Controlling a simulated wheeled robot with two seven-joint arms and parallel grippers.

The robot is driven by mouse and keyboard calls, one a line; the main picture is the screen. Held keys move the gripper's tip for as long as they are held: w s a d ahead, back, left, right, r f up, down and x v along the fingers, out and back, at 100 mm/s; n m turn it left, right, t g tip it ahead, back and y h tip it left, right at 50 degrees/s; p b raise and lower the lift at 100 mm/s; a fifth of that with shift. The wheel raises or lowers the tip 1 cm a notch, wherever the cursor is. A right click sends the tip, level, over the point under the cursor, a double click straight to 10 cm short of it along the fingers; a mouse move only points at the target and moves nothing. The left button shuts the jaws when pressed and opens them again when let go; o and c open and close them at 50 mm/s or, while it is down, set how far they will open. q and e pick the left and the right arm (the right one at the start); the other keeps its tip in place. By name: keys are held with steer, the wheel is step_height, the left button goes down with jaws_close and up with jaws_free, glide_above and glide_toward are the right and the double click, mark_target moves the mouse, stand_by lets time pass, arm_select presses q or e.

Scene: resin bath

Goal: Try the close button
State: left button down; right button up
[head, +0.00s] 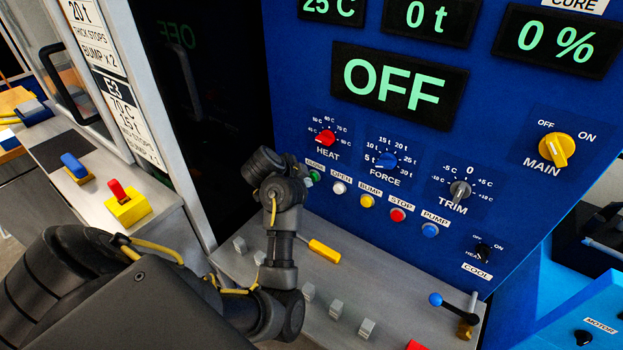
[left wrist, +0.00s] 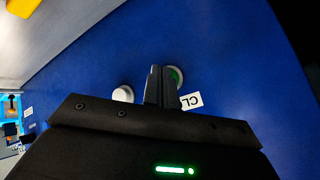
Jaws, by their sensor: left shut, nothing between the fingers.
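The close button is a small green button (head: 314,176) at the left end of a row on the blue panel, beside the white open button (head: 338,187). My left gripper (head: 303,172) is shut and empty, with its tips at the close button. In the left wrist view the shut fingers (left wrist: 164,70) partly cover the green button (left wrist: 178,75); the white button (left wrist: 123,93) shows to their left. I cannot tell whether the tips touch the green button. My right gripper is not in view.
Yellow bump (head: 367,201), red stop (head: 397,214) and blue pump (head: 430,230) buttons continue the row. The heat knob (head: 325,138) is just above. The large display (head: 398,86) reads OFF. A yellow-handled lever (head: 324,250) and several grey switches are on the ledge below.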

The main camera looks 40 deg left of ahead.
arm_select(q)
steer(key=shift+w, duration=0.4)
stand_by(0.5)
steer(key=shift+s, duration=0.95)
steer(key=shift+s+d+b, duration=0.1)
steer(key=shift+s+b, duration=0.2)
steer(key=shift+s, duration=2.2)
